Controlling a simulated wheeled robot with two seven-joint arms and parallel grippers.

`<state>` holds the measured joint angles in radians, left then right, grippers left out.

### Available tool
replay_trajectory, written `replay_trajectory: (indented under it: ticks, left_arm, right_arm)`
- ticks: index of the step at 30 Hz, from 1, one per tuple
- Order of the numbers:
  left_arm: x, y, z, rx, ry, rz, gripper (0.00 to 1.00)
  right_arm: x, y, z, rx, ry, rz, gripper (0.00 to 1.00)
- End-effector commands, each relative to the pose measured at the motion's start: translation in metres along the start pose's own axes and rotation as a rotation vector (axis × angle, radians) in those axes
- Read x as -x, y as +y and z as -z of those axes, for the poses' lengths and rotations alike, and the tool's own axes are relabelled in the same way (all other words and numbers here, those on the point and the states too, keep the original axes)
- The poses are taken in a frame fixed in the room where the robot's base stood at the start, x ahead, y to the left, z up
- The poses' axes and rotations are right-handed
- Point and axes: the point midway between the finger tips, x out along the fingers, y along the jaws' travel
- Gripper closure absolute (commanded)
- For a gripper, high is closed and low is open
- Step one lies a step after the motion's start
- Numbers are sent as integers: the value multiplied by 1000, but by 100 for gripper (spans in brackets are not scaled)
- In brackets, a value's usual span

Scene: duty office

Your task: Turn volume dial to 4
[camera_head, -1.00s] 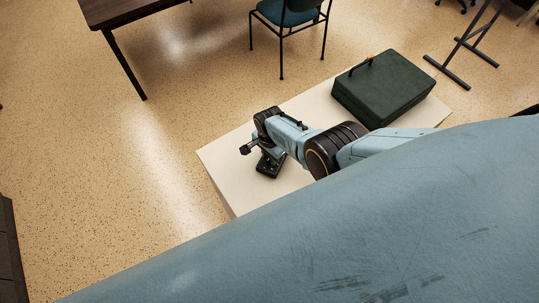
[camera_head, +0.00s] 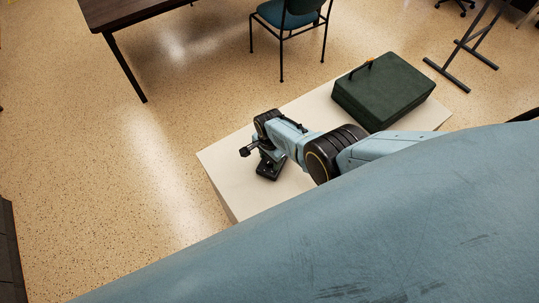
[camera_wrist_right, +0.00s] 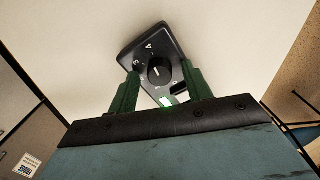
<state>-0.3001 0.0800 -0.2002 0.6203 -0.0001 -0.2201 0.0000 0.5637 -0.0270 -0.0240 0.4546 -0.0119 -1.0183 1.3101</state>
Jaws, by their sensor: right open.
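A small black device (camera_head: 269,172) lies on the pale tabletop, under my right gripper. In the right wrist view, the black device (camera_wrist_right: 174,48) carries a round black volume dial (camera_wrist_right: 160,71) with a white pointer line and small white marks around it. The marks are too small to read surely. My right gripper (camera_wrist_right: 160,80) is open. Its two green-looking fingers stand on either side of the dial, apart from each other; I cannot tell whether they touch it. In the head view the wrist hides part of the device. My left gripper is not in view.
A dark green case (camera_head: 384,91) with a handle stands at the back right of the pale table (camera_head: 222,161). A dark wooden table (camera_head: 127,12) and a teal chair (camera_head: 287,16) stand beyond. The floor to the left is clear.

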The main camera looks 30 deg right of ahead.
Motion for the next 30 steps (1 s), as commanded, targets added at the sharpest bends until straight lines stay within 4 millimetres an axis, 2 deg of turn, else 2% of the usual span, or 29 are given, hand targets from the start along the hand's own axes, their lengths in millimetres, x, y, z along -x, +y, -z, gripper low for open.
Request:
replay_trajectory:
  ticks: [5,9,11,17,30]
  left_arm:
    - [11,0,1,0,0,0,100]
    - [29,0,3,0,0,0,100]
    - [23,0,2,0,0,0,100]
    - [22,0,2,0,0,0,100]
    - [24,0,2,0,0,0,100]
  right_arm:
    - [13,0,0,0,0,0,51]
    - [34,0,0,0,0,2,51]
    - [33,-1,0,0,0,3,51]
    - [48,0,0,0,0,2,51]
    - [107,0,0,0,0,3,51]
